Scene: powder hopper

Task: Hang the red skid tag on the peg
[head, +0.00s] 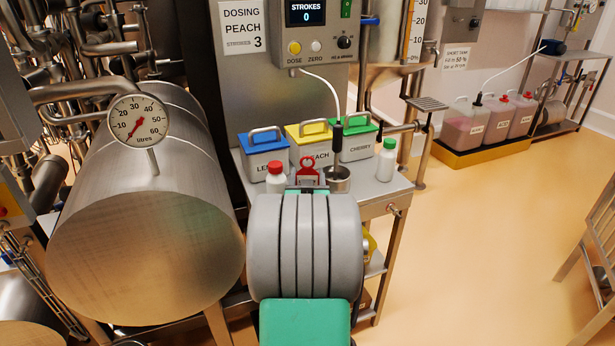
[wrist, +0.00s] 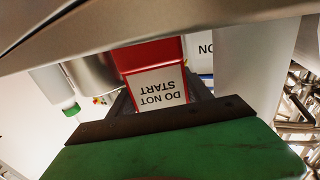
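The red skid tag (head: 308,168) stands upright over the front of the steel side table, its rounded loop uppermost. In the wrist view the tag (wrist: 157,88) shows a white label reading "DO NOT START", upside down in the picture, with red around it. My gripper (head: 307,187) is at the tag, mostly hidden behind my own arm in the head view. In the wrist view its dark fingers (wrist: 160,100) lie on both sides of the label. I cannot tell whether they press on the tag. I cannot make out the peg with certainty.
On the table (head: 385,195) stand blue (head: 264,163), yellow (head: 309,152) and green-lidded (head: 356,146) bins, a red-capped bottle (head: 276,180), a steel cup (head: 338,180) and a green-capped bottle (head: 386,160). A large steel drum (head: 145,250) is at left. Open floor (head: 490,240) lies right.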

